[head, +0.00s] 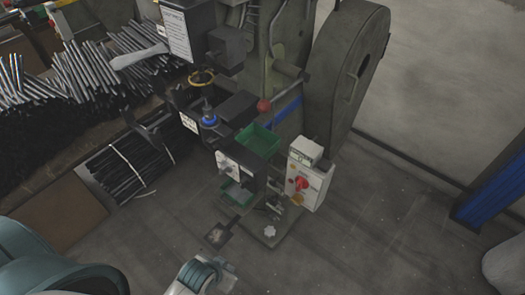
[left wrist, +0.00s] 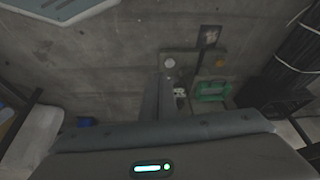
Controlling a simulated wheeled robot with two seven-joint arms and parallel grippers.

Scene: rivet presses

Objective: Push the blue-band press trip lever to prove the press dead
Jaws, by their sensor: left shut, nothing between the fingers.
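A dark press with a blue band (head: 208,119) around its post stands at the centre of the head view. A lever with a red ball knob (head: 264,105) shows beside it, near a blue stripe (head: 287,108) on the machine body. I cannot tell for certain whether this is the blue-band press's trip lever. My left gripper (head: 203,276) is low in the head view, in front of the press base and apart from the lever. In the left wrist view its fingers (left wrist: 160,97) are shut and empty, over the floor near the base. My right gripper is not in view.
A white control box (head: 311,184) with a red switch stands right of the press. Green trays (head: 258,140) sit at the press. Bundled dark rods (head: 127,167) and a large wheel guard (head: 345,75) flank it.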

